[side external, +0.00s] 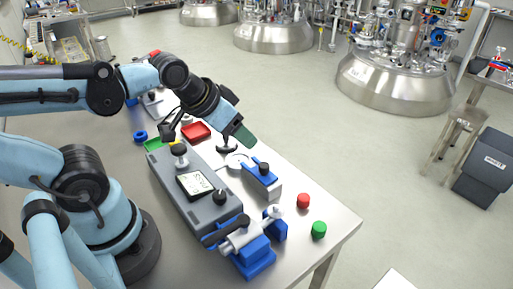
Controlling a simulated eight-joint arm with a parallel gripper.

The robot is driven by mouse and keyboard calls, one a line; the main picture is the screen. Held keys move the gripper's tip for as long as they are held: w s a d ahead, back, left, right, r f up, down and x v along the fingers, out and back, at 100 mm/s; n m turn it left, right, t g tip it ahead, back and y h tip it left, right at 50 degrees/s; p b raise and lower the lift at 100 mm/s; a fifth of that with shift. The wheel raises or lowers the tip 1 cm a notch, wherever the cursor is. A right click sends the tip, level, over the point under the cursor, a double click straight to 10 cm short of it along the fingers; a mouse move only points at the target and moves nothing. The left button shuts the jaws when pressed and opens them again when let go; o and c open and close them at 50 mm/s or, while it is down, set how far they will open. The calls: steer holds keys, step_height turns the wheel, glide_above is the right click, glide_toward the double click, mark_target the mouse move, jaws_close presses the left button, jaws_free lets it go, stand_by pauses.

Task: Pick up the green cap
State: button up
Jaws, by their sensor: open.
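The green cap (319,230) stands upright on the bare table near its front right corner. It looks like a short, ridged cylinder and nothing covers it. My gripper (236,138) is above the middle of the table, up and to the left of the cap and well apart from it. Its jaws are open, and I see nothing held in them. The fingertips are small and dark here, with a dark green part at the end, so their exact spacing is hard to make out.
A red cap (303,201) stands just behind the green one. A grey device (193,196) with a display, a blue-and-grey block (262,180) and a blue-based clamp (255,258) stand to the left. A red tray (196,132) lies farther back. The table (338,214) is clear around the caps.

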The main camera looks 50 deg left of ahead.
steer(key=w+d+r+n+g+h, duration=0.15)
steer(key=w+d+g, duration=0.3)
steer(key=d, duration=0.55)
steer(key=n+g+y, duration=0.2)
steer(key=g, duration=0.1)
glide_above(321, 224)
steer(key=shift+m+h, duration=0.25)
step_height(321, 224, down, 9)
steer(key=shift+w+f, duration=0.1)
steer(key=shift+w, duration=0.05)
steer(key=shift+s+f, duration=0.2)
steer(key=shift+f, duration=2.7)
steer(key=shift+c, duration=0.2)
steer(key=c, duration=1)
steer(key=shift+r, duration=0.15)
